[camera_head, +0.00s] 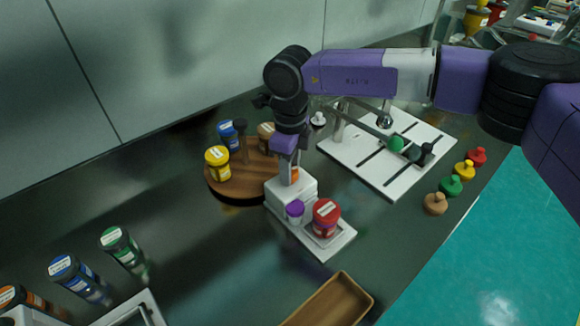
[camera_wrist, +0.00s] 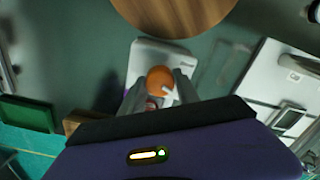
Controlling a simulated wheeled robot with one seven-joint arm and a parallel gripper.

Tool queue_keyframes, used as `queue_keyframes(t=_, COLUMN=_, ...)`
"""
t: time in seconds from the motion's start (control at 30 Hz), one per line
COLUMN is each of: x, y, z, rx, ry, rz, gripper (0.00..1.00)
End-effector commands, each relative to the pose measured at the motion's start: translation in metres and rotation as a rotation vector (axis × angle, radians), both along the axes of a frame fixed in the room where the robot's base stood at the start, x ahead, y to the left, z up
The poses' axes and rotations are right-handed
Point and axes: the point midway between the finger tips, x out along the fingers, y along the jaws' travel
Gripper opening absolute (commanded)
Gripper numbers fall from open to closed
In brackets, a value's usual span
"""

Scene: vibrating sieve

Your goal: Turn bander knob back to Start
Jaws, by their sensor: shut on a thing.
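The bander is a white device (camera_head: 338,240) with a raised block and a low plate, in the middle of the head view. It also shows in the wrist view (camera_wrist: 150,52). My gripper (camera_head: 289,175) points down at the top of the block. In the wrist view its two grey fingers (camera_wrist: 160,88) are on either side of a round orange knob (camera_wrist: 158,76), shut on it. A white mark shows beside the knob. In the head view the fingers mostly hide the knob.
A round wooden turntable (camera_head: 238,190) with several jars stands close behind the bander to the left. A white slotted board (camera_head: 365,158) is to the right, with several coloured pegs (camera_head: 450,186) beside it. A wooden tray (camera_head: 332,304) lies in front. More jars stand front left.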

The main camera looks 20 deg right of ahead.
Motion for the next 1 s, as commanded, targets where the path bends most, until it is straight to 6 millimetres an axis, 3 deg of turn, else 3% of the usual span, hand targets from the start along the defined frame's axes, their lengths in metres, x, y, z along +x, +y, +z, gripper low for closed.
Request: queue_keyframes(t=1.0, x=0.001, y=-0.0001, z=0.0022, rx=0.0, ry=-0.003, rz=-0.953, gripper=0.0)
